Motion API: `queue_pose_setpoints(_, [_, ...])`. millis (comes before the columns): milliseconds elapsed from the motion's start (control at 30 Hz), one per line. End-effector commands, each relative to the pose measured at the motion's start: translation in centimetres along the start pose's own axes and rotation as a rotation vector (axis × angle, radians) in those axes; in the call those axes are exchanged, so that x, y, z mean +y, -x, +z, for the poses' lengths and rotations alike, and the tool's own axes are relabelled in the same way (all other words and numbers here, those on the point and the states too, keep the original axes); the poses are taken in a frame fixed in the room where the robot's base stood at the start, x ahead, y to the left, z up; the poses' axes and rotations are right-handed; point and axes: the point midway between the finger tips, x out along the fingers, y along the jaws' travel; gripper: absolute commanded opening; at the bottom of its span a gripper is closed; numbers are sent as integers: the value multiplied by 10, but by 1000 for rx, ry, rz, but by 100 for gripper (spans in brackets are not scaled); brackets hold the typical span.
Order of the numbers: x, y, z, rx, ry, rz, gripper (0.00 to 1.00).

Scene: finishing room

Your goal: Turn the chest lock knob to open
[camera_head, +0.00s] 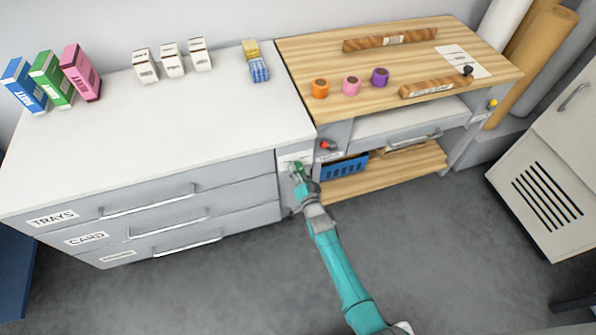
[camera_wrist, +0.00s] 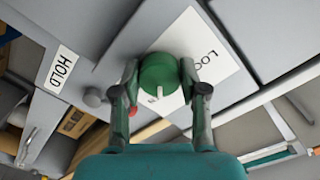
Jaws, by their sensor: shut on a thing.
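The chest (camera_head: 150,130) is a light cabinet with a white top and labelled drawers at the left of the head view. The lock knob (camera_wrist: 159,72) is round and green with a white mark, on a white plate (camera_wrist: 205,55) with partly hidden lettering at the chest's right end. My gripper (camera_wrist: 160,80) is shut on the knob, one finger on each side. In the head view my gripper (camera_head: 297,172) is at the plate on the chest's front and hides most of the knob.
A red knob (camera_head: 326,145) sits close to the right of my gripper. The wooden bench (camera_head: 400,65) holds coloured rolls and brown rods, with a blue basket (camera_head: 345,168) on its lower shelf. A slatted cabinet (camera_head: 545,190) stands at right. Grey floor is clear in front.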

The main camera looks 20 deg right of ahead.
Motion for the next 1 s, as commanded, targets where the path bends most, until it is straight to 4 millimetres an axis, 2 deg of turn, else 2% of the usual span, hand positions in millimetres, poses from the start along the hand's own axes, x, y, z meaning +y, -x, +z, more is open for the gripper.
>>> queue_pose_setpoints(533, [1,0,0,-1,-26,1,8])
queue_pose_setpoints(567, [1,0,0,-1,-26,1,45])
queue_pose_setpoints(600, [1,0,0,-1,-26,1,55])
queue_pose_setpoints(667, [1,0,0,-1,-26,1,68])
queue_pose_setpoints(1000, [0,2,0,-1,-25,0,68])
